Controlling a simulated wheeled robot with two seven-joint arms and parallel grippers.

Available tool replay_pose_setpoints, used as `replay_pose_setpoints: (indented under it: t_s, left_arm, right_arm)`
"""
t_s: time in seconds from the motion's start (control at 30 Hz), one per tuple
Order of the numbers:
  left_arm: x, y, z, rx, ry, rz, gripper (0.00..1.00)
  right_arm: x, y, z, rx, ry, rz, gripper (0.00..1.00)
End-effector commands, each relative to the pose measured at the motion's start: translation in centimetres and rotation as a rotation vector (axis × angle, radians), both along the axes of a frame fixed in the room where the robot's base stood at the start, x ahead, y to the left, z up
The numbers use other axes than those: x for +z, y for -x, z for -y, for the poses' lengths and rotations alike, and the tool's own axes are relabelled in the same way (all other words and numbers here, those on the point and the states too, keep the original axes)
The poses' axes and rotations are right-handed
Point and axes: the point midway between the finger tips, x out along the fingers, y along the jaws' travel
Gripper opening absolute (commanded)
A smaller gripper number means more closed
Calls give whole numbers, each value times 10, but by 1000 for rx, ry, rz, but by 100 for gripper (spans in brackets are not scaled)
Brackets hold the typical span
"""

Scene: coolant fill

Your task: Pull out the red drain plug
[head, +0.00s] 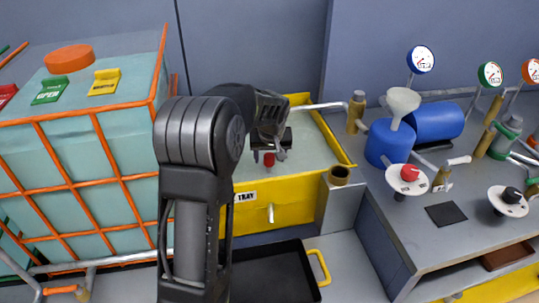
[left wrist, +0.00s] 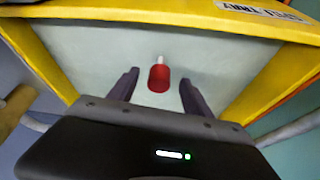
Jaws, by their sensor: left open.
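The red drain plug (head: 269,159) is a small red cylinder inside the yellow spill tray (head: 283,215). In the left wrist view the plug (left wrist: 159,78) has a thin white tip at its far end. My left gripper (head: 269,156) is over the tray with its fingers pointing toward the plug. In the left wrist view my left gripper (left wrist: 158,84) is open, with one dark finger on each side of the plug and clear gaps between. I cannot tell whether the plug is seated in anything. My right gripper is not in view.
A caged pale tank (head: 80,140) stands left of the tray. On the right is a grey bench with a blue container (head: 390,143), a funnel (head: 402,102) and red-knobbed valve (head: 409,173). A black tray (head: 280,275) lies below.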

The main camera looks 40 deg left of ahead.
Motion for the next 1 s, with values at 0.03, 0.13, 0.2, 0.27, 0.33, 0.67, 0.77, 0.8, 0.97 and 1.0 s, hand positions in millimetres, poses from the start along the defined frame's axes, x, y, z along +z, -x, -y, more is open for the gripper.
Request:
replay_pose_setpoints:
  t_s: [0.03, 0.13, 0.2, 0.27, 0.33, 0.67, 0.77, 0.8, 0.97, 1.0]
  left_arm:
    - [0, 0, 0, 0, 0, 0, 58]
    - [0, 0, 0, 0, 0, 0, 58]
    - [0, 0, 0, 0, 0, 0, 58]
    - [-1, 0, 0, -1, 0, 0, 58]
    - [-5, -2, -1, -1, -1, -1, 58]
    - [-45, -13, -13, 1, -1, -3, 58]
    - [-57, -17, -16, 0, -1, -2, 58]
    - [-61, -19, -17, -1, -1, -1, 58]
    - [-71, -22, -20, 0, -1, 1, 58]
    - [-71, -22, -20, 0, 0, 1, 58]
  right_arm:
    - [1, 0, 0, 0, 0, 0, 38]
    - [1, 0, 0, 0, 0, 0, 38]
    - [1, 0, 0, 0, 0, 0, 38]
    - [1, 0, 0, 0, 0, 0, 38]
    - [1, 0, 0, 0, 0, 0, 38]
    - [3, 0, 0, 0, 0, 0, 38]
    - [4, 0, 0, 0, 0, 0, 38]
    - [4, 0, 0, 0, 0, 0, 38]
    - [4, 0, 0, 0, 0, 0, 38]
    - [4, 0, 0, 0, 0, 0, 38]
